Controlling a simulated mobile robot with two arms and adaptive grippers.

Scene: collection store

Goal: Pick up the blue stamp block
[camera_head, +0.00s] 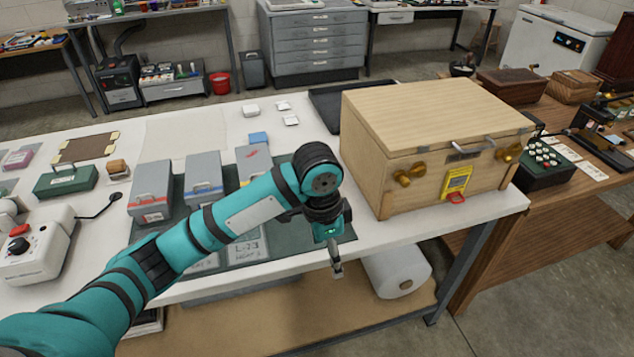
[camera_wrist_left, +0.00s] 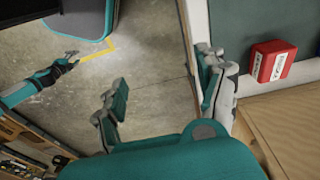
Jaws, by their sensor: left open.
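A small blue block (camera_head: 258,138), seemingly the stamp block, lies on the white table behind the grey boxes, partly hidden by them. My left gripper (camera_head: 337,268) hangs pointing down near the table's front edge, well in front of the blue block and apart from it. In the left wrist view its two fingers (camera_wrist_left: 162,90) are spread with only floor between them. The blue block does not show there. Another teal arm, apparently my right one, ends in a small gripper (camera_wrist_left: 68,60) in that view; its jaws are too small to read.
A wooden chest (camera_head: 435,150) stands right of my left arm. Grey boxes (camera_head: 203,177) stand on a dark green mat (camera_head: 345,232) behind the arm. A red block (camera_wrist_left: 270,60) with a white label shows in the wrist view. White pieces (camera_head: 250,110) lie behind the blue block.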

